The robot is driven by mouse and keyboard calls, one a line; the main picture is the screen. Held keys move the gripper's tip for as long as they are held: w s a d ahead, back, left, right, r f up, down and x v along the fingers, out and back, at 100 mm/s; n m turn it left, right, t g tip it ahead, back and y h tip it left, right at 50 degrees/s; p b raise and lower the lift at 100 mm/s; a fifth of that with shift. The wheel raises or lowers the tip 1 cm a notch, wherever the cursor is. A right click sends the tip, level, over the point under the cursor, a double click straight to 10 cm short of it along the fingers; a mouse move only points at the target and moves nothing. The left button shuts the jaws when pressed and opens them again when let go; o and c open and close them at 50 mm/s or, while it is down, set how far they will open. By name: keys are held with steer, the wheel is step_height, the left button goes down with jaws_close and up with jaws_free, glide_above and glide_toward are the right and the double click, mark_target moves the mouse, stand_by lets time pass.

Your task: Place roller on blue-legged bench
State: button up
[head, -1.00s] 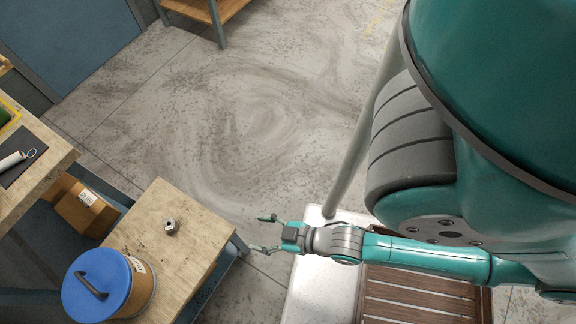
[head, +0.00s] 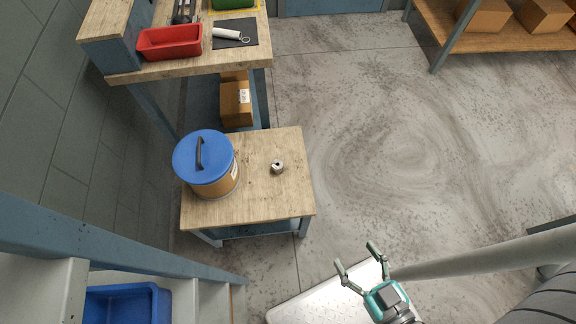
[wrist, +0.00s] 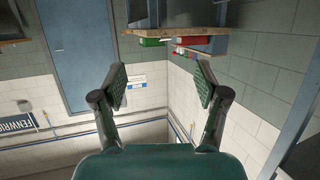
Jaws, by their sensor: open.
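A small grey metal piece with a hole (head: 278,167), which looks like the roller, rests on the low wooden bench (head: 262,205) with blue legs. It sits right of the middle of the bench top, apart from the blue-lidded drum. My gripper (head: 357,256) is open and empty, to the lower right of the bench and clear of it in the head view. In the wrist view my gripper (wrist: 160,86) shows both fingers spread with nothing between them. Neither the metal piece nor the low bench can be made out there.
A drum with a blue lid (head: 202,158) stands on the bench's left. Behind is a taller workbench (head: 190,68) with a red bin (head: 170,42) and a dark mat (head: 236,34). A blue frame with a blue bin (head: 125,305) is at lower left. Floor right of the bench is clear.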

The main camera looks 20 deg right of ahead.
steer(key=w+f+g, duration=0.2)
steer(key=w+f, duration=0.6)
steer(key=f, duration=0.4)
steer(key=g, duration=0.4)
glide_toward(277, 163)
steer(key=shift+d+f+n+y, duration=0.15)
steer(key=shift+f+n+y, duration=0.2)
steer(key=shift+f, duration=0.45)
steer(key=x, duration=0.5)
steer(key=shift+w+f, duration=0.1)
steer(key=shift+w, duration=0.1)
steer(key=x, duration=0.3)
steer(key=shift+w, duration=0.6)
steer(key=shift+w+f, duration=0.4)
steer(key=shift+f, duration=0.1)
jaws_close()
